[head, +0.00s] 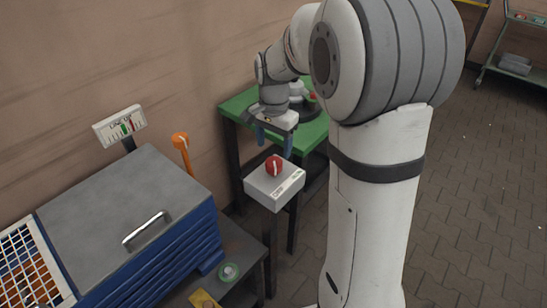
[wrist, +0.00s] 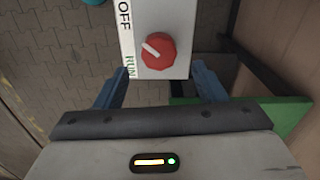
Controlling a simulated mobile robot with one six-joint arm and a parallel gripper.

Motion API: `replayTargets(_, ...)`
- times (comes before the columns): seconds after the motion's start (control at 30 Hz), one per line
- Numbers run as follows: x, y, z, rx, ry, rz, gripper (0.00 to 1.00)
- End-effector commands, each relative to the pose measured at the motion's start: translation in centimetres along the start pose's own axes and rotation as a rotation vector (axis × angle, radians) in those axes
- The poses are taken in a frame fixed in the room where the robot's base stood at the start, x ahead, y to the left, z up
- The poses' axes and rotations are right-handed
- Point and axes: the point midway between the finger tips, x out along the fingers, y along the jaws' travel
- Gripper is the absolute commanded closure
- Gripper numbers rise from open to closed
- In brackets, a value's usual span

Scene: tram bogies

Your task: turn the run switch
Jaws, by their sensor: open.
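The run switch is a red round knob (head: 274,165) with a white pointer mark, on top of a light grey box (head: 288,186) on a post. In the wrist view the knob (wrist: 158,52) sits on the box face, with OFF and RUN labels along its left edge. The white mark points left and slightly up, between the two labels. My gripper (head: 273,142) is above and just behind the box, its blue fingers apart and empty. In the wrist view my gripper (wrist: 160,72) has one finger on each side of the knob's line, short of it, not touching.
A green table (head: 240,104) stands behind the box. A grey-topped blue drawer cabinet (head: 120,200) with a handle is at the left, beside an orange post (head: 180,142) and a gauge panel (head: 119,126). Paved floor (head: 470,200) is open at the right.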

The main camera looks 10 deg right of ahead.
Motion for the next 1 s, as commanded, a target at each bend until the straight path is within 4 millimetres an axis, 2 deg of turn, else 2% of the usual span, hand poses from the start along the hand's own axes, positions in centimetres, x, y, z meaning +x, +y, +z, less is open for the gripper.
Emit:
replayTargets(0.2,3.8,0.1,0.1,-0.002,-0.002,0.002,0.36)
replayTargets(0.4,5.7,0.0,0.1,-0.003,0.000,-0.001,0.36)
replayTargets(0.73,6.0,0.0,0.1,-0.005,0.001,-0.001,0.37)
replayTargets(1.0,6.0,0.0,0.1,-0.005,0.001,-0.001,0.59)
